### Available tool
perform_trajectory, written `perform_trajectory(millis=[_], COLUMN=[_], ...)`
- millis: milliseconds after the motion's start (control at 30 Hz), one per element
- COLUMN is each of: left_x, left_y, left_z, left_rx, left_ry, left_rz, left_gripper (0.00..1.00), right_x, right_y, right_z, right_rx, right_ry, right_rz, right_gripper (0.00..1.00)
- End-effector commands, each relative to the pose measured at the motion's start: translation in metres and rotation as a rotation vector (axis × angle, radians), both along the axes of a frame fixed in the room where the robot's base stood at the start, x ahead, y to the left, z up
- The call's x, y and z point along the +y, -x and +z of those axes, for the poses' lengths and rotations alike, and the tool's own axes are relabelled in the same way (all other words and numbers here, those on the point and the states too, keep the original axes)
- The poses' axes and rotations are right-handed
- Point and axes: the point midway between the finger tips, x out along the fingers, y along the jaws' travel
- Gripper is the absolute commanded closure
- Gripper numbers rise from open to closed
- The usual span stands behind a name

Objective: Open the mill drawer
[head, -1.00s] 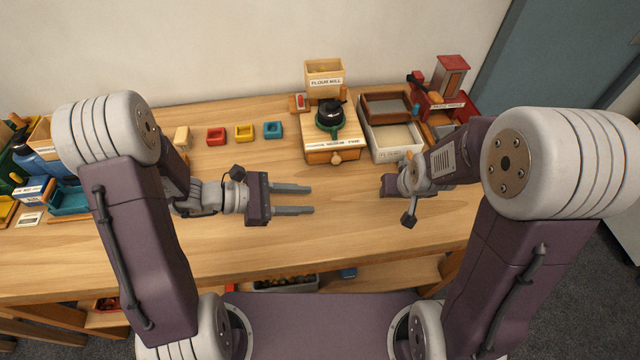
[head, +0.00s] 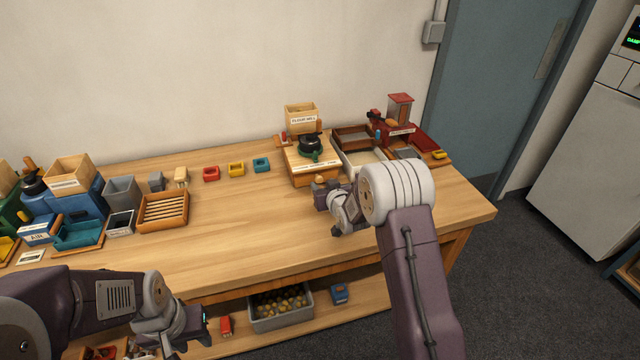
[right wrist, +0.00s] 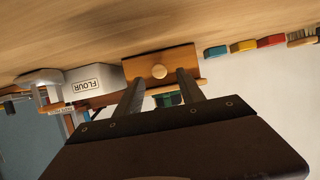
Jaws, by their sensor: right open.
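The flour mill (head: 301,119) stands at the back right of the table, with a wooden base and a dark green-and-black grinding part on top. Its drawer (right wrist: 178,60) is a brown wooden front with a round pale knob (right wrist: 158,71), and it looks shut in the right wrist view. My right gripper (right wrist: 160,77) is open, its two fingers pointing at the drawer front with the knob between them in the picture; I cannot tell whether they touch. In the head view my right gripper (head: 324,196) is just in front of the mill. My left gripper (head: 196,326) is at the front left; its fingers are not clear.
A white-walled tray labelled flour (right wrist: 90,84) stands beside the mill. A red machine (head: 400,110) is further right. Small red (head: 211,173), yellow (head: 236,169) and teal (head: 261,165) blocks lie left of the mill. The table's middle (head: 250,215) is clear.

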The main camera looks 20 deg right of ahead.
Motion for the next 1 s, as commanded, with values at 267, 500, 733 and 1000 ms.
perform_trajectory(millis=[267, 500, 733, 1000], left_x=[0.000, 0.000, 0.000, 0.000], left_y=[0.000, 0.000, 0.000, 0.000], left_z=[0.002, 0.002, 0.002, 0.002], left_rx=[0.001, 0.001, 0.002, 0.002], left_ry=[0.000, 0.000, 0.001, 0.001], left_rz=[0.001, 0.002, 0.002, 0.002], left_gripper=[0.64, 0.64, 0.64, 0.64], right_x=[0.001, 0.001, 0.001, 0.001], right_y=[-0.031, -0.033, -0.033, -0.033], right_z=[-0.013, -0.014, -0.014, -0.014], right_rx=[0.001, 0.001, 0.001, 0.001], right_ry=[-0.001, 0.000, 0.000, 0.000], right_rz=[0.000, -0.001, -0.001, -0.001], right_gripper=[0.54, 0.54, 1.00, 1.00])
